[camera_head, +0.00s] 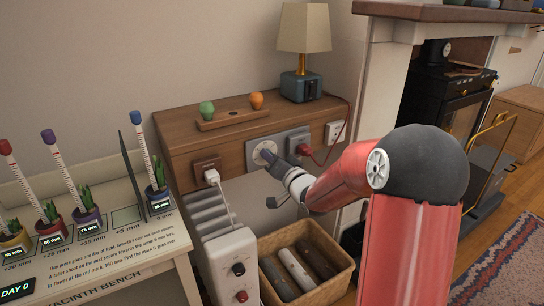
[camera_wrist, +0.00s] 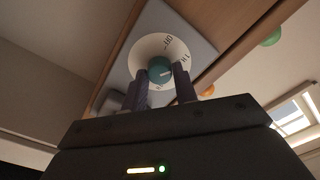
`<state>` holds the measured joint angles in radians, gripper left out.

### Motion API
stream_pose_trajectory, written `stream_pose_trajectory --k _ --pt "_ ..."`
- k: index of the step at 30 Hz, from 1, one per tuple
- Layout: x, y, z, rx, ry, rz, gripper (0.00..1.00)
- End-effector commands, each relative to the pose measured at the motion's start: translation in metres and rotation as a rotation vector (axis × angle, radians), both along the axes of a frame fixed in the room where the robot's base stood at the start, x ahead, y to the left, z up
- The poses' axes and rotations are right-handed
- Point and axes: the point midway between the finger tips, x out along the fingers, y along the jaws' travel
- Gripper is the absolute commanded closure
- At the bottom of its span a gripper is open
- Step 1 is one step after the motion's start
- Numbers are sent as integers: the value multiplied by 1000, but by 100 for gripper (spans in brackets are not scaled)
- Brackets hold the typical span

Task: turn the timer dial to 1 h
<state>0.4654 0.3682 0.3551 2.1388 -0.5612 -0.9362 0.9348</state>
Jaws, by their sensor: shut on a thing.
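The timer dial has a round pale face (camera_wrist: 150,47) with dark lettering and a teal knob (camera_wrist: 160,69) at its centre. It sits on a grey plate (camera_head: 257,143) on the front of the wooden shelf unit. The lettering appears tilted in the wrist view, and I cannot read the knob's setting with certainty. My gripper (camera_wrist: 161,80) has one dark finger on each side of the knob and is shut on it. In the head view my gripper (camera_head: 274,160) reaches the dial from the right and hides part of it.
A red plug (camera_head: 303,149) with a cord is right of the dial; a white plug (camera_head: 211,176) is left. Below stand a white heater (camera_head: 228,262) and a wicker basket (camera_head: 318,293). A plant bench (camera_head: 130,235) is left.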

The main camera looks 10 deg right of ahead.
Motion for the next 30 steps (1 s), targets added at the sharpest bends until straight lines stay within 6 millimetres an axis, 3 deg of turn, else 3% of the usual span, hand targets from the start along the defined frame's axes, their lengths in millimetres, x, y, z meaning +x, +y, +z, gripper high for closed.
stream_pose_trajectory --k 19,20,24,30 --pt "0 0 -1 44 15 -1 94" --pt "0 0 -1 44 15 -1 68" --pt "0 0 0 44 15 -1 50" --pt "0 0 0 44 14 0 50"
